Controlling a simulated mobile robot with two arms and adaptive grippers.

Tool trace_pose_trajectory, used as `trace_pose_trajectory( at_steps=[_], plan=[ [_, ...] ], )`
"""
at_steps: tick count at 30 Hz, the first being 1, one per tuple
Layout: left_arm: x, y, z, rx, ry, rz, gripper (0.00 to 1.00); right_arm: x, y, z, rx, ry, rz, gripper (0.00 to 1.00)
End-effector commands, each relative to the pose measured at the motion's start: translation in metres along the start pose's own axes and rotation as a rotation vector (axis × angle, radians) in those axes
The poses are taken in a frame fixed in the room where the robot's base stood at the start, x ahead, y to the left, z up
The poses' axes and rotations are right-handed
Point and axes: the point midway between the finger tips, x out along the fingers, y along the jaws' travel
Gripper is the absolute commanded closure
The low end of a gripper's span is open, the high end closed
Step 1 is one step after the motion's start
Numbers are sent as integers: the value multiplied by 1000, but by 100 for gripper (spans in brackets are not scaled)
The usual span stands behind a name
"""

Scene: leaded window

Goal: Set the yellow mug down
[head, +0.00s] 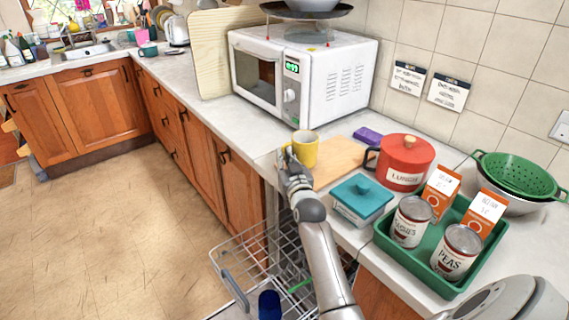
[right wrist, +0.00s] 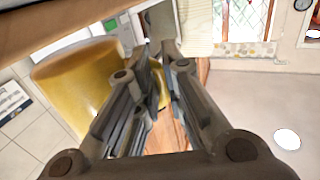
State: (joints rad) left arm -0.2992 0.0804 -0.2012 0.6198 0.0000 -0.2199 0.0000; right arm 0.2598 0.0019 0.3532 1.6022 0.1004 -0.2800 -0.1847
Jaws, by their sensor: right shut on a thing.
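The yellow mug (head: 304,149) is upright at the front edge of the worktop, over or beside the left end of a wooden board (head: 340,160). I cannot tell whether its base touches anything. My right gripper (head: 287,160) is shut on the mug at its left, near side. In the right wrist view the mug (right wrist: 75,85) fills the left, with a yellow part of it, seemingly the handle, between the fingers (right wrist: 160,85). My left gripper is not in view.
A white microwave (head: 300,75) stands behind the mug. Right of the board are a red pot (head: 405,150), a teal box (head: 361,203) and a green tray (head: 400,258) with cans and cartons. A purple item (head: 367,135) lies behind the board. An open dishwasher rack (head: 245,255) is below.

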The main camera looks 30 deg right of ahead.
Motion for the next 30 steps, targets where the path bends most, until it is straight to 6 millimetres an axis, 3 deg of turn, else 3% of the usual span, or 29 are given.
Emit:
trace_pose_trajectory(
  at_steps=[4,16,17,21,30],
  plan=[
    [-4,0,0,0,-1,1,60,0,0,14,-2,1,0,100],
    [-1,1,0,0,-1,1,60,0,0,20,-1,2,0,100],
    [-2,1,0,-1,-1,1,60,-1,0,21,0,-1,0,86],
    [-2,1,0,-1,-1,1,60,-1,0,20,0,-1,0,68],
    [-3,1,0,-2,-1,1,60,-1,0,19,0,-1,0,68]
  ],
)
